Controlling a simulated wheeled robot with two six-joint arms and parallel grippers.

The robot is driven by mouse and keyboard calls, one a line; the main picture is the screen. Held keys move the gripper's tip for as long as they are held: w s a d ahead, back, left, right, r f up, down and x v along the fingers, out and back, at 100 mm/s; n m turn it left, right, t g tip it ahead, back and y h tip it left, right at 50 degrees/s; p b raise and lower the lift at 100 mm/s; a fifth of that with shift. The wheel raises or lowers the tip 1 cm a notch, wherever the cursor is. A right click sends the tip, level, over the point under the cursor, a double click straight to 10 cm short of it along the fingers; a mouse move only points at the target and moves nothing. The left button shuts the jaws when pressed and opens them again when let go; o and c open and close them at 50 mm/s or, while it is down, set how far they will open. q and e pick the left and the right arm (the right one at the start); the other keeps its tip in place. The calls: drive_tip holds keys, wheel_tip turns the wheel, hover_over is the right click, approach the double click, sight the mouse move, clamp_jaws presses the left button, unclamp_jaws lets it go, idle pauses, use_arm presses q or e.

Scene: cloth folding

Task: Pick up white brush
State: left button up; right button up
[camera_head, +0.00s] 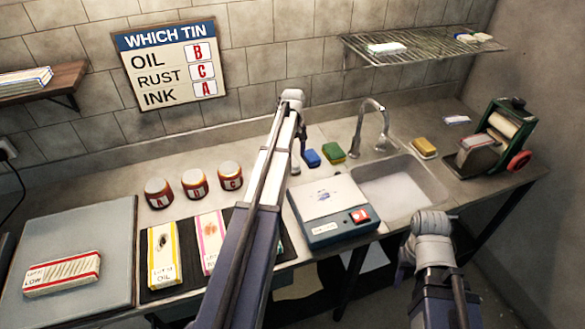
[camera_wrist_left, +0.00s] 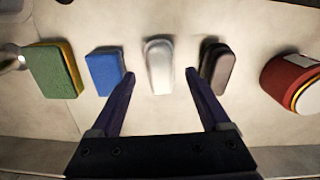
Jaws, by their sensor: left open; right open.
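The white brush (camera_wrist_left: 160,65) lies on the counter in the left wrist view, its long side running away from me. My left gripper (camera_wrist_left: 160,74) is open, with one finger on each side of the brush and a gap to each. I cannot tell how far above the counter the fingertips are. In the head view my left gripper (camera_head: 301,142) hangs over the back of the counter, and part of the white brush (camera_head: 295,168) shows below it. My right gripper (camera_head: 432,228) is at the lower right, in front of the sink, its fingers mostly hidden.
In the left wrist view a blue block (camera_wrist_left: 105,72) and a green sponge (camera_wrist_left: 53,70) lie left of the brush. A dark brush (camera_wrist_left: 216,66) and a red tin (camera_wrist_left: 293,82) are to the right. The sink (camera_head: 400,185) and a scale-like box (camera_head: 335,232) are nearby.

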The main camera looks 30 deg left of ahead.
sight(292, 160)
use_arm(q)
drive_tip(key=shift+a+f+b, duration=0.15)
drive_tip(key=shift+f+b, duration=2.45)
drive_tip(key=shift+f, duration=0.05)
drive_tip(key=shift+w, duration=0.1)
drive_tip(key=shift+r, duration=0.15)
drive_tip(key=shift+c, duration=0.2)
clamp_jaws()
wheel_tip(292, 160, up, 10)
drive_tip(key=p, duration=1)
